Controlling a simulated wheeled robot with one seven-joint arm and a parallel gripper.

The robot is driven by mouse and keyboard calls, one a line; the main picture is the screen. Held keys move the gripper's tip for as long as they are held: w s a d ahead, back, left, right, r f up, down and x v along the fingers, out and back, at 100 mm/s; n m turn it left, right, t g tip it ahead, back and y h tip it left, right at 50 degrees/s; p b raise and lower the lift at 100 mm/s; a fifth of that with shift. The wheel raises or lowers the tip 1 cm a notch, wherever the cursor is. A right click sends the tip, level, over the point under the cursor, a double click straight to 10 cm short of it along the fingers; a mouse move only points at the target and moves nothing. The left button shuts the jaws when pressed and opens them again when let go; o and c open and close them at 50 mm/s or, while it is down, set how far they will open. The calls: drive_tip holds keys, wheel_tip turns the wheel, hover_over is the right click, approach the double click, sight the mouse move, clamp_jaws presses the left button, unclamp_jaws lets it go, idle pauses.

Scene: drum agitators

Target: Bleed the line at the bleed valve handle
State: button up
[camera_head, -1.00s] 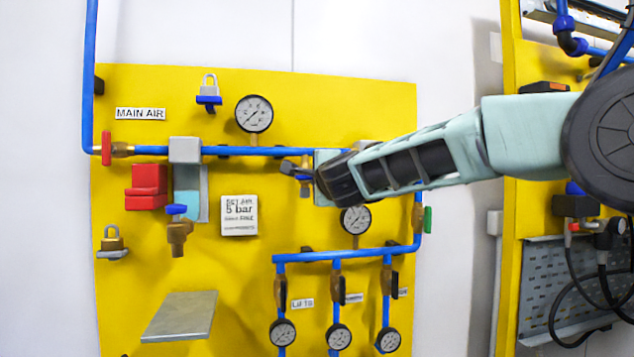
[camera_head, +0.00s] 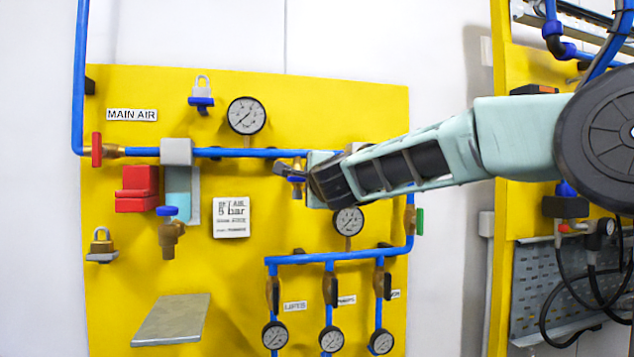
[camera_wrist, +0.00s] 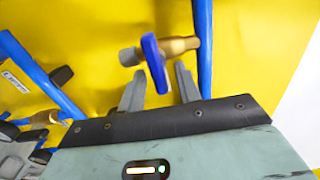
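A blue handle on a brass valve (camera_wrist: 180,45) sits in front of my gripper in the wrist view; I take it for the bleed valve handle (camera_wrist: 153,62). My gripper (camera_wrist: 160,75) is open, with one grey finger on each side of the handle's near end. I cannot tell whether either finger touches it. In the head view the blue handle (camera_head: 297,179) shows small beside my gripper (camera_head: 285,170), under the main blue pipe. My gripper and wrist hide part of the valve there.
The yellow panel (camera_head: 110,300) also carries a red handle (camera_head: 97,150), a filter with another blue handle (camera_head: 167,211), an upper gauge (camera_head: 246,116) and a lower gauge (camera_head: 348,221). A grey shelf (camera_head: 172,320) juts out low. Blue pipes run close to my gripper.

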drive_tip(key=b+v, duration=0.5)
drive_tip(key=v, duration=1.2)
drive_tip(key=s+a+f+n+g+y, duration=0.1)
drive_tip(key=s+f+n+g, duration=0.6)
drive_tip(key=f, duration=0.5)
drive_tip(key=s+a+f+n+g+y, duration=0.1)
drive_tip(key=s+f+n+g, duration=0.3)
drive_tip(key=s+f+n, duration=0.7)
drive_tip(key=s+d+f+n+g+h, duration=0.4)
drive_tip(key=s+d+f+g+h, duration=0.2)
drive_tip(key=s+d+f, duration=0.8)
drive_tip(key=shift+s+d+f+n+p, duration=0.3)
drive_tip(key=shift+s+f+p, duration=0.1)
drive_tip(key=shift+s+f, duration=0.45)
drive_tip(key=shift+w, duration=0.1)
